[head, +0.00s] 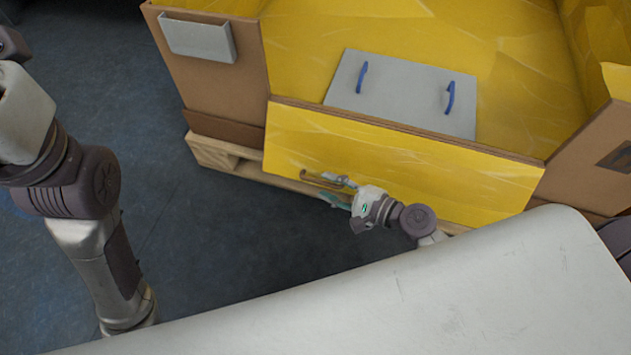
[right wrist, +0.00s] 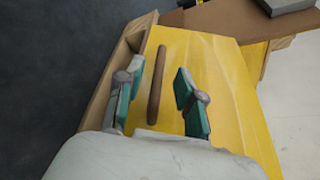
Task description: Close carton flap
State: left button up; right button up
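The carton flap (head: 450,172) is a yellow panel at the front of the big carton, folded outward and hanging down. It also shows in the right wrist view (right wrist: 215,75). A brown bar handle (head: 322,181) sits on its lower left part. My right gripper (head: 338,189) is at this handle. In the right wrist view its two green-padded fingers are open, one on each side of the handle (right wrist: 157,85), with gaps to both. My left arm comes in at the left; its gripper is out of view.
The carton stands on a wooden pallet (head: 232,162). Inside lies a grey panel (head: 400,90) with two blue handles. A grey holder (head: 197,38) is on the carton's left wall. The dark floor (head: 200,225) at left is clear.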

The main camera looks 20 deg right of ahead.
aim_at(320, 183)
jog(key=shift+b+x, duration=0.3)
jog(key=shift+x, duration=1.95)
grip_shut()
